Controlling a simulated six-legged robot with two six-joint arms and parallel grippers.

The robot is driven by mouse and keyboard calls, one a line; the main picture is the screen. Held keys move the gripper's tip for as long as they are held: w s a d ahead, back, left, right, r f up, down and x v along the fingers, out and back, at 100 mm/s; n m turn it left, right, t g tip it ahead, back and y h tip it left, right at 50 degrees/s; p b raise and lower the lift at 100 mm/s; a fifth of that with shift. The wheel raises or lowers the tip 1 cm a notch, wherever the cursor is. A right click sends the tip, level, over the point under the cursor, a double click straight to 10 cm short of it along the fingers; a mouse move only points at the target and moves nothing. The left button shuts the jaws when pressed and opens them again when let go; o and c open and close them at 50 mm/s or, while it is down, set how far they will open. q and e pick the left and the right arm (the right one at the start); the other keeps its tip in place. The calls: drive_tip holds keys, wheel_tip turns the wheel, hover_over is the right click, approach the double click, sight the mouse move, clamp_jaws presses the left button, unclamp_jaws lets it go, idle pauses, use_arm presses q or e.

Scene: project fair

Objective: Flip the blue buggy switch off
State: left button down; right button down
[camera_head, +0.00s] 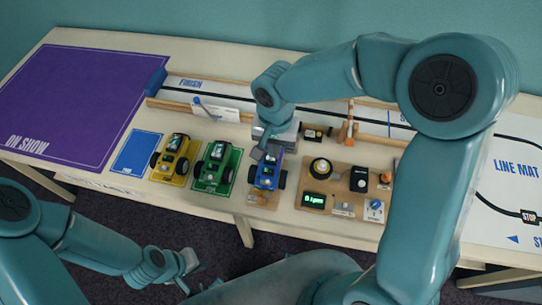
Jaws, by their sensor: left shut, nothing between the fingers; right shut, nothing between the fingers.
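The blue buggy (267,174) stands on a tan mat near the table's front edge, right of the green buggy. My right gripper (262,150) is shut and empty, reaching down over the back of the blue buggy. Its fingers are at or just above the buggy's top; I cannot tell whether they touch. The buggy's switch is too small to make out, so its position does not show. My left gripper (188,262) is shut and empty, low in front of the table and away from the buggies.
A green buggy (215,165) and a yellow buggy (174,157) stand to the left. A wooden board (318,200) with a green display, dials and a knob lies close on the right. A wood-edged track (225,97) runs behind. The purple mat (70,100) is bare.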

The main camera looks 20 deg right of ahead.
drive_tip(key=r, duration=0.5)
drive_tip(key=shift+s+d+r, duration=0.1)
drive_tip(key=shift+s+d, duration=0.05)
drive_tip(key=shift+d, duration=0.25)
drive_tip(key=shift+s, duration=0.15)
